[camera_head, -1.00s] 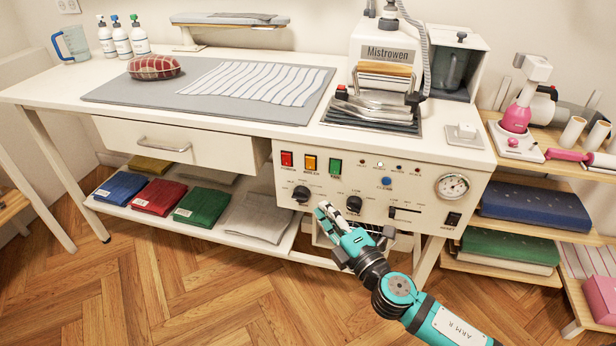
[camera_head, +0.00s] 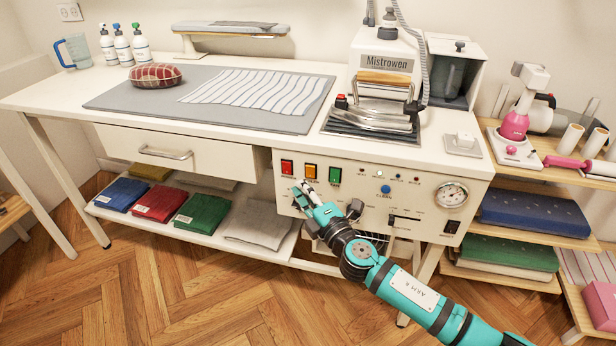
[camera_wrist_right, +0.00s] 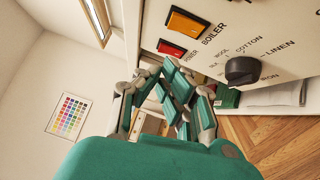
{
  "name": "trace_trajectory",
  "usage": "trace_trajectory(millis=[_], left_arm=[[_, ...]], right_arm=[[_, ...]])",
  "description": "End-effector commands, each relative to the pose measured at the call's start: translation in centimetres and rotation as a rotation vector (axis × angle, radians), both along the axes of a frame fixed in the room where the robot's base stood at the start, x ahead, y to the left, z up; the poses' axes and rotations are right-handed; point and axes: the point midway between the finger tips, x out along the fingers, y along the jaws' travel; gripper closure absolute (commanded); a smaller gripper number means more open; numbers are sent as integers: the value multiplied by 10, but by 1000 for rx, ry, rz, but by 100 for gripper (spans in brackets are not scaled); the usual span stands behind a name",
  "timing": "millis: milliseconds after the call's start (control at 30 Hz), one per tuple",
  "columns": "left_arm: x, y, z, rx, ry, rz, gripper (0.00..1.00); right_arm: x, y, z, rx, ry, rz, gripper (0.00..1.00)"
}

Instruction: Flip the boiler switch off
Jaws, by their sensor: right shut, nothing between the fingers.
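The orange boiler switch (camera_head: 310,170) sits on the white front panel between a red power switch (camera_head: 287,167) and a green switch (camera_head: 335,175). In the right wrist view the orange switch (camera_wrist_right: 187,23) stands beside the word BOILER, with the red switch (camera_wrist_right: 171,48) near it. My right gripper (camera_head: 304,188) is shut and empty, its fingertips just below the orange switch in the head view. In the right wrist view the closed fingers (camera_wrist_right: 170,78) point toward the panel, close to the red switch. I cannot tell whether they touch the panel. My left gripper is not in view.
A dark knob (camera_wrist_right: 242,70) sticks out of the panel near the fingers. A blue button (camera_head: 385,189) and a gauge (camera_head: 451,194) are further right. A drawer handle (camera_head: 165,153) sticks out at left. Folded cloths lie on the lower shelf (camera_head: 215,237).

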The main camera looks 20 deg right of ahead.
Motion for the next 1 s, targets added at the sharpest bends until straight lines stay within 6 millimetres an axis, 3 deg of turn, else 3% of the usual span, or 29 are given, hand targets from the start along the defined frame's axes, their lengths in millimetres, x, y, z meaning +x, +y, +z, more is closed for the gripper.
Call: trace_trajectory(millis=[100, 300, 1000], left_arm=[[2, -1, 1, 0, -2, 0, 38], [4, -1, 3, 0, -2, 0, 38], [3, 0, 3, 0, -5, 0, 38]], right_arm=[[17, -12, 3, -3, -2, -2, 100], [31, -21, 4, -2, 0, 0, 100], [37, -26, 7, 1, 2, 0, 100]])
